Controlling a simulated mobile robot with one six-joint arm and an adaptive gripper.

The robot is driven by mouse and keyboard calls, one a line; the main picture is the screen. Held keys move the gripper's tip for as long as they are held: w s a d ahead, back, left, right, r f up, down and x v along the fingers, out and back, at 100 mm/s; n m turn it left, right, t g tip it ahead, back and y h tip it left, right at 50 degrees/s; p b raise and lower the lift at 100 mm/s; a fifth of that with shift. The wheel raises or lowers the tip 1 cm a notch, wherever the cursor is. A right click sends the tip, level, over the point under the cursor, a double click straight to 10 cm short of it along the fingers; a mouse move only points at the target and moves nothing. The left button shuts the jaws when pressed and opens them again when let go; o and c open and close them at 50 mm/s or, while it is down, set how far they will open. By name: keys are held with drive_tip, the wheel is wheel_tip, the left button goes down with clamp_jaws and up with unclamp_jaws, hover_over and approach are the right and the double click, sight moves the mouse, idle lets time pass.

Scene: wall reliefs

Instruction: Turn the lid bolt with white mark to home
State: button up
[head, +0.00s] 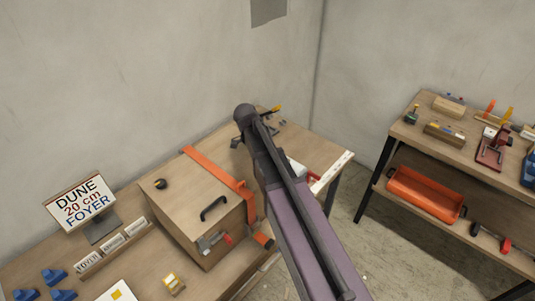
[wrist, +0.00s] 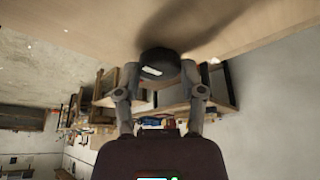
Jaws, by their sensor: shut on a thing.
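A dark round bolt head (wrist: 160,62) with a short white mark (wrist: 152,71) shows in the wrist view, standing out from a pale wooden surface (wrist: 75,25). My gripper (wrist: 161,72) is shut on it, one finger at each side. The white mark faces the wrist camera, a little left of the bolt's middle. In the head view my arm crosses the middle and the grip cannot be made out. A wooden box (head: 178,217) stands on the bench there; its lid carries a dark knob with a yellow mark (head: 160,183) and a black handle (head: 213,208).
An orange strap (head: 222,170) runs over the box, and a clamp (head: 212,241) sits at its front. A sign (head: 80,203) and blue pieces (head: 55,276) are at left. A second bench (head: 450,135) with tools and an orange tray (head: 425,193) stands right, across open floor.

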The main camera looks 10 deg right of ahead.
drive_tip(key=shift+s+m, duration=0.15)
drive_tip(key=shift+m, duration=0.25)
drive_tip(key=o, duration=1.2)
drive_tip(key=shift+c, duration=0.2)
drive_tip(key=shift+n, duration=0.3)
